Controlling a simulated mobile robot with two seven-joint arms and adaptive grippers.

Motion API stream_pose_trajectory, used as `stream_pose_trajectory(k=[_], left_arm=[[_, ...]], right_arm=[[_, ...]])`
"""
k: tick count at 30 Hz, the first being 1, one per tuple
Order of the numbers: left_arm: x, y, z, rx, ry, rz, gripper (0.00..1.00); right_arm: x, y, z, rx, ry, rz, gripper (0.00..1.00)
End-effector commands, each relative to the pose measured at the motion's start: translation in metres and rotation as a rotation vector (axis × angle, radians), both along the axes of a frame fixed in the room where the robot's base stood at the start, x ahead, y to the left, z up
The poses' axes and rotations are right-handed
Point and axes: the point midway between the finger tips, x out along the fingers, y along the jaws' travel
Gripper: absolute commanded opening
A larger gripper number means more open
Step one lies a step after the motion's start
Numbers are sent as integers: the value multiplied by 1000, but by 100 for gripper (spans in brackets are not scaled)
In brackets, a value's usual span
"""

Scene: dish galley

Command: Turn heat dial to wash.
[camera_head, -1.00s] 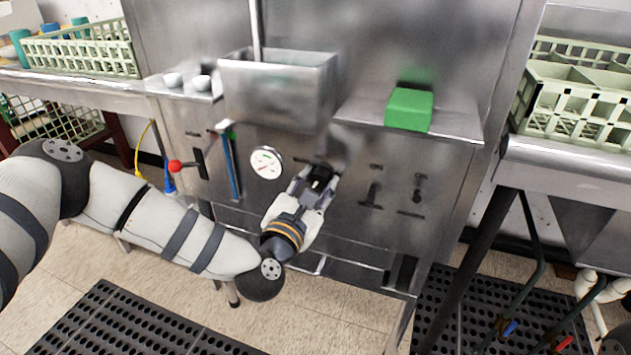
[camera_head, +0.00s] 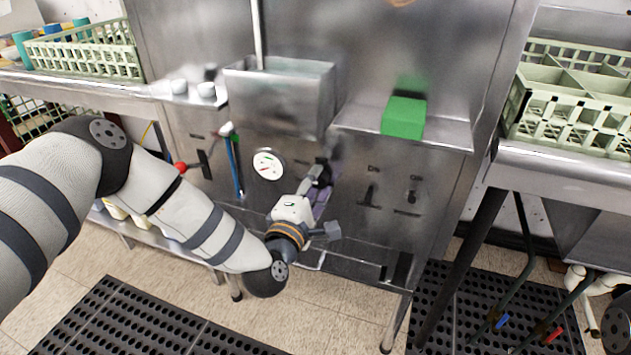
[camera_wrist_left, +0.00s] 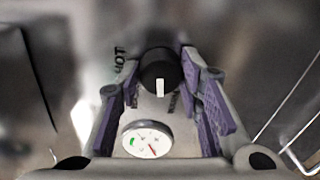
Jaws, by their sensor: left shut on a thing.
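The heat dial (camera_wrist_left: 158,68) is a round black knob with a white pointer mark, on the steel front panel. Other lettering beside the dial is partly hidden by the fingers. My left gripper (camera_wrist_left: 160,78) has its purple-padded fingers on both sides of the dial and is shut on it. In the head view the left gripper (camera_head: 318,177) is at the panel and mostly hides the dial. My right gripper is not in view.
A round white gauge (camera_head: 268,165) is beside the dial; it also shows in the left wrist view (camera_wrist_left: 147,139). A red-knobbed lever (camera_head: 181,168) is left on the panel. A green block (camera_head: 403,118) sits on the ledge above. Pale crates (camera_head: 85,52) stand on the side counters.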

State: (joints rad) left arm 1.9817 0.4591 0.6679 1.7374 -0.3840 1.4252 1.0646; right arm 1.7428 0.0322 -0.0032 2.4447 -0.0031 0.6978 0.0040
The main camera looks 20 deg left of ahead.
Motion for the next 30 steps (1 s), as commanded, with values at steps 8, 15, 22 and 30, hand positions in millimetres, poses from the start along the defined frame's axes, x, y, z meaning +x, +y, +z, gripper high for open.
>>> stream_pose_trajectory(k=[8, 15, 22, 30], left_arm=[[0, 0, 2, 259, -9, 0, 6], [0, 0, 1, 456, -16, 0, 6], [0, 1, 0, 590, -19, 2, 6], [0, 1, -1, 672, -21, 1, 6]], right_arm=[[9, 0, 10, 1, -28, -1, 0], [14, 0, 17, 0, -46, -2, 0], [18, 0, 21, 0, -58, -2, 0], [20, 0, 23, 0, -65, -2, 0]])
